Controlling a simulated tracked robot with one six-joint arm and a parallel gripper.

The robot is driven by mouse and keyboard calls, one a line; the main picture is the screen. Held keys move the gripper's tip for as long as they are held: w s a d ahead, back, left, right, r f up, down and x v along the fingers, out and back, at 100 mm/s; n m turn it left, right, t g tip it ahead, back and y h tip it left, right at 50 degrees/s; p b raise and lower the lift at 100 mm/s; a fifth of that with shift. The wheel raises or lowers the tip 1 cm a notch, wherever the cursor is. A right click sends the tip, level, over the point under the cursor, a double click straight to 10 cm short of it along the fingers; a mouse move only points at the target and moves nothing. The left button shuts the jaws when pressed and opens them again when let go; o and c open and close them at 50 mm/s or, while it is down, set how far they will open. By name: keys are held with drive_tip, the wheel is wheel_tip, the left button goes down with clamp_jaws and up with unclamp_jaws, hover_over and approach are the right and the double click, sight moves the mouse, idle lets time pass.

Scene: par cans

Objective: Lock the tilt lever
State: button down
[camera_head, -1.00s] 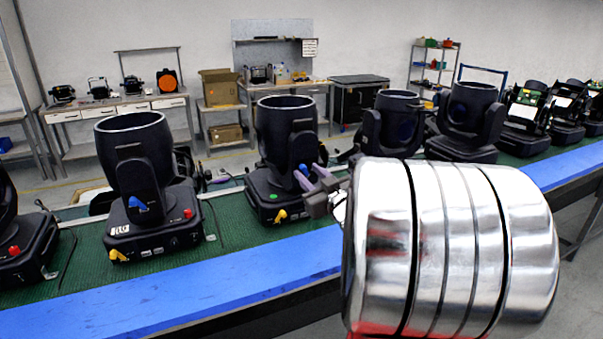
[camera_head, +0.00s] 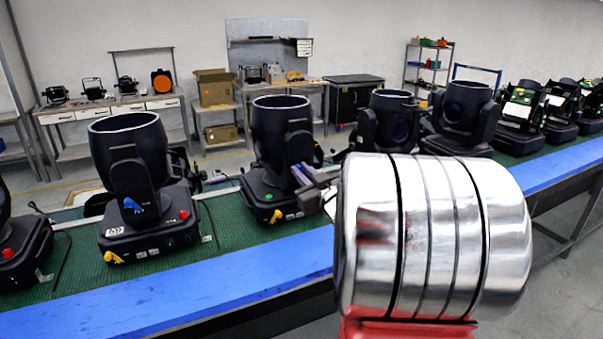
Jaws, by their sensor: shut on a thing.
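The black moving-head fixture (camera_head: 270,143) in the middle of the belt stands upright, with its tilt arm facing me. My gripper (camera_head: 299,174) is at the lower right of that arm, with its greyish-purple fingers shut on the tilt lever. The fingers hide nearly all of this lever, so its exact angle cannot be told. A yellow lever (camera_head: 276,216) shows low on the same fixture's base, apart from my gripper. The neighbouring fixture (camera_head: 132,165) on the left shows its blue tilt lever (camera_head: 131,207) in the open.
The fixtures stand on a green belt (camera_head: 75,268) with a blue front rail (camera_head: 170,287). More fixtures (camera_head: 462,112) stand to the right, close behind my arm. My large shiny wrist hides part of the belt and rail. Benches (camera_head: 115,110) and a shelf stand behind.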

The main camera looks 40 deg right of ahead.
drive_tip(key=shift+a, duration=0.1)
drive_tip(key=shift+m, duration=0.3)
drive_tip(key=shift+s+d+m, duration=0.15)
drive_tip(key=shift+d+m, duration=0.4)
drive_tip(key=shift+m, duration=1.35)
drive_tip(key=shift+s+d+m, duration=0.15)
drive_tip(key=shift+d+m, duration=0.45)
drive_tip(key=shift+m, duration=1.3)
drive_tip(key=shift+s+d+m, duration=0.15)
drive_tip(key=shift+d+m, duration=0.4)
drive_tip(key=shift+m, duration=1.35)
drive_tip(key=shift+f, duration=0.1)
drive_tip(key=c, duration=1.7)
unclamp_jaws()
drive_tip(key=shift+c, duration=0.2)
drive_tip(key=shift+s, duration=0.1)
